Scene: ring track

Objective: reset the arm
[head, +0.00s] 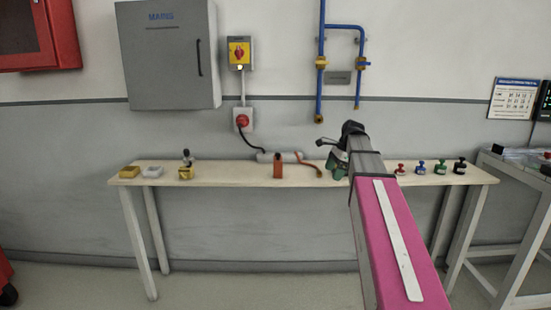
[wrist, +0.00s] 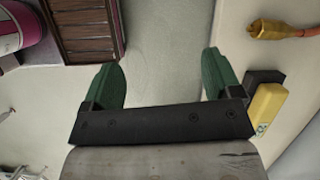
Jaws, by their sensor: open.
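My pink and grey arm reaches forward from the lower right of the head view, over the long narrow table (head: 230,175). My gripper (head: 336,163) is at the arm's far end, above or beside the tabletop, partly hidden by the arm. In the wrist view my gripper (wrist: 162,65) has its two green fingers spread wide with nothing between them. A pale, bare surface shows behind the fingers. A yellow and black block (wrist: 266,106) lies close to the right finger in that view; I cannot tell whether they touch.
On the table stand an orange block (head: 278,166), yellow (head: 129,172) and white (head: 152,171) blocks, and several knobbed pieces at right, including a red one (head: 400,170). A grey cabinet (head: 168,55) and blue pipes (head: 320,60) are on the wall. A white-framed bench (head: 520,215) stands right.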

